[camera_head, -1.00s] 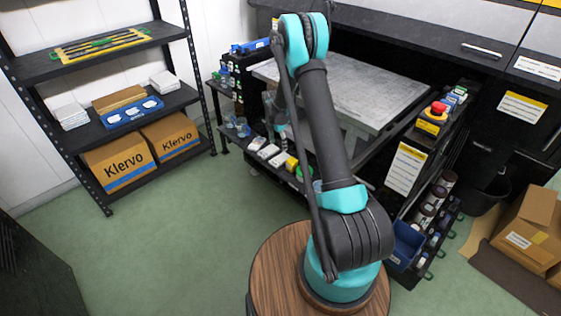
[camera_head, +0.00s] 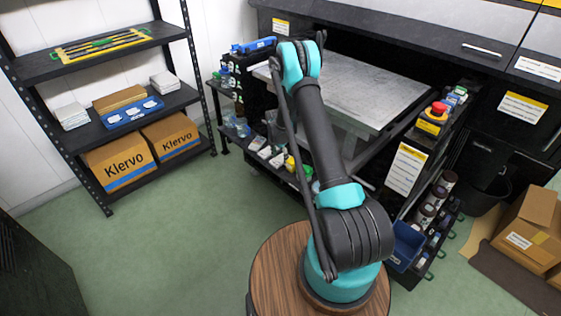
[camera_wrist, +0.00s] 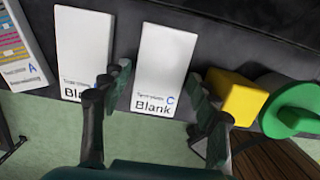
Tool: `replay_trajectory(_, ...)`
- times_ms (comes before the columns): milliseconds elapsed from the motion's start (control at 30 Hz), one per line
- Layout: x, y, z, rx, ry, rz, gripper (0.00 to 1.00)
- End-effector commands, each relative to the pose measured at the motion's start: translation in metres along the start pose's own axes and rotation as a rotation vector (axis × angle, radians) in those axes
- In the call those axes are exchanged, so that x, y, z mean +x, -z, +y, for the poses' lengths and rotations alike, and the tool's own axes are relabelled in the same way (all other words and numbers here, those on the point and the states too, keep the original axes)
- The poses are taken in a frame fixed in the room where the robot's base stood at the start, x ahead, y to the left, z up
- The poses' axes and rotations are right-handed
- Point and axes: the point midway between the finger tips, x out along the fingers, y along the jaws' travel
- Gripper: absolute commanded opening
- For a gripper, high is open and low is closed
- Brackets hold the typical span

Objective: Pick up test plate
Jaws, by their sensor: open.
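In the wrist view, a white plate marked "C" and "Blank" (camera_wrist: 163,58) lies flat on a dark shelf between my gripper's fingertips. My gripper (camera_wrist: 160,86) is open, with one finger on each side of this plate's near end. Contact cannot be told. A second white "Blank" plate (camera_wrist: 82,45) lies to its left, its letter partly hidden by my left finger. A plate marked "A" with coloured print (camera_wrist: 18,55) is cut off at the left edge. In the head view, small white plates (camera_head: 265,153) show on the low shelf; my arm largely hides my gripper there.
A yellow block (camera_wrist: 235,97) and a green round item (camera_wrist: 290,112) sit right of the plates. A grey metal work table (camera_head: 365,85) stands above the shelf. A blue bin (camera_head: 406,245) is at the right. Green floor is clear at left.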

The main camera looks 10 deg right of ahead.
Motion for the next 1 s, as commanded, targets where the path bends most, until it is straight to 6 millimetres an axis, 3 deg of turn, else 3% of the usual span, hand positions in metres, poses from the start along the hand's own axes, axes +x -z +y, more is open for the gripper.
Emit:
replay_trajectory(133,0.0,0.0,0.0,0.0,0.0,0.0,0.6)
replay_trajectory(467,-0.001,0.0,0.0,0.0,0.0,0.0,0.19)
replay_trajectory(767,-0.005,0.0,0.0,0.0,0.0,0.0,0.18)
replay_trajectory(1000,-0.041,-0.005,0.0,0.0,0.0,0.0,0.18)
